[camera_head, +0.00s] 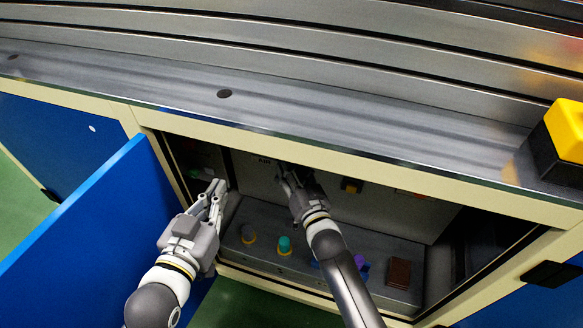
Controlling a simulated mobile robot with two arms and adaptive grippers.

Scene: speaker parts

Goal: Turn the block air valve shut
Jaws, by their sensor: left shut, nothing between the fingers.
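An open cabinet under the metal counter shows a pale back panel (330,185) with small dark lettering near its upper left. My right gripper (284,174) reaches in against this panel, just right of the lettering. Its fingertips are dark and small, so I cannot tell whether they are open or shut. The air valve cannot be made out; my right gripper covers that part of the panel. My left gripper (217,188) is shut and empty at the left side of the cabinet opening, near the open door.
The blue door (100,225) stands open at left. On the grey cabinet shelf (325,245) are a knob-like piece (248,234), a teal-topped piece (284,243), a purple piece (361,262) and a brown block (398,272). A yellow-and-black box (565,135) sits on the counter.

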